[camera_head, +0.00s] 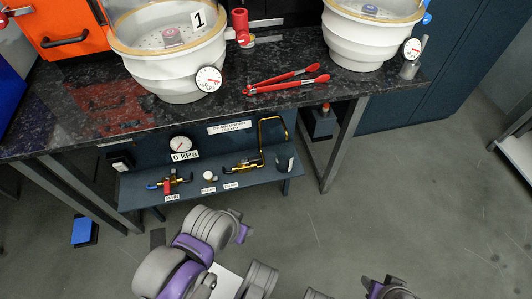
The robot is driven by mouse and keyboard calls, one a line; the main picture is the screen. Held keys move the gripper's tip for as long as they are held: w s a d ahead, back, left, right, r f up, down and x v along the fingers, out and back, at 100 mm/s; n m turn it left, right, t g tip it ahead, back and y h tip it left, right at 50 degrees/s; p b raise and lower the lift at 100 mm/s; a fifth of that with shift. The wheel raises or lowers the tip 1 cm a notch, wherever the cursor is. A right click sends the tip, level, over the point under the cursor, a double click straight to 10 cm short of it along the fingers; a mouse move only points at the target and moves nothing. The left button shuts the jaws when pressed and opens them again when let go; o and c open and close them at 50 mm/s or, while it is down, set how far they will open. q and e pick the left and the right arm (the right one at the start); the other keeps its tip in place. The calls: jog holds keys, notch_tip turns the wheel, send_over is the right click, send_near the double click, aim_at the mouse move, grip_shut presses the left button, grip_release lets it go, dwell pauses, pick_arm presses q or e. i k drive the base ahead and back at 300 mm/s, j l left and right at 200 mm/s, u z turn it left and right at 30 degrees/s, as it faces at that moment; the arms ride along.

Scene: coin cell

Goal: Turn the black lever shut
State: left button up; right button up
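A brass valve (256,162) with a small black lever (240,167) sits at the right part of the low blue shelf under the dark stone counter. The lever appears to lie roughly along the valve body, but it is too small to tell its exact angle. A curved brass pipe rises at the valve's right end. My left arm shows in grey and purple at the bottom, below and in front of the shelf, apart from the valve. Only a bit of my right arm shows at the bottom edge. I cannot make out the fingers of either gripper.
A 0 kPa dial (180,143) stands behind. The counter (290,103) overhangs the shelf, with red tongs (290,80) on top.

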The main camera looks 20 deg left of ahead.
aim_at(257, 158)
jog(key=j+z, duration=0.15)
jog(key=j, duration=0.2)
jog(key=k+j+z, duration=0.15)
jog(key=j, duration=0.2)
jog(key=k+j+z, duration=0.15)
jog(key=j, duration=0.2)
jog(key=k+j, duration=0.1)
jog(key=j, duration=0.25)
jog(key=k+j, duration=0.1)
jog(key=j, duration=0.25)
jog(key=j+z, duration=0.1)
jog(key=j, duration=0.2)
jog(key=k, duration=0.05)
